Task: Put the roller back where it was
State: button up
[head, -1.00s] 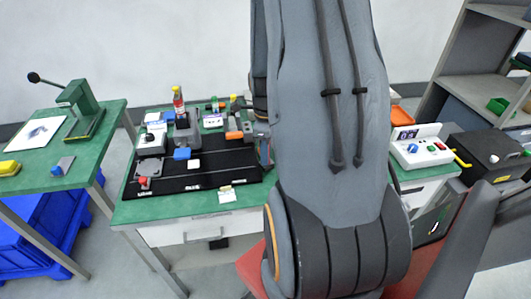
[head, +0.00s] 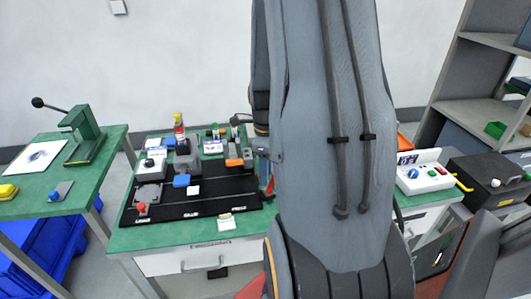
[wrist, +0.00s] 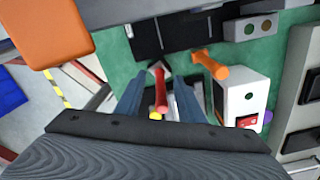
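My gripper (wrist: 160,80) shows in the wrist view with two blue-grey fingers pointing down toward a green bench top. A red handle (wrist: 161,92) with a grey piece at its far end lies between the fingers, with gaps visible on both sides. An orange-handled tool (wrist: 209,65) lies just right of the fingers. I cannot tell for sure which of these is the roller. In the head view my arm hides most of the gripper's area, and a bit of red (head: 270,187) shows at the arm's left edge.
A black mat (head: 225,203) with several fixtures lies on the green bench. A white box with a red switch (wrist: 245,122) stands right of the gripper. An orange tray (wrist: 52,32) is at upper left. A green press (head: 85,135) stands on the left table.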

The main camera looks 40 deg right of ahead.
notch_tip(320, 180, up, 9)
jog(key=b, duration=0.1)
jog(key=shift+b, duration=0.35)
jog(key=shift+f, duration=0.1)
dwell(0.4)
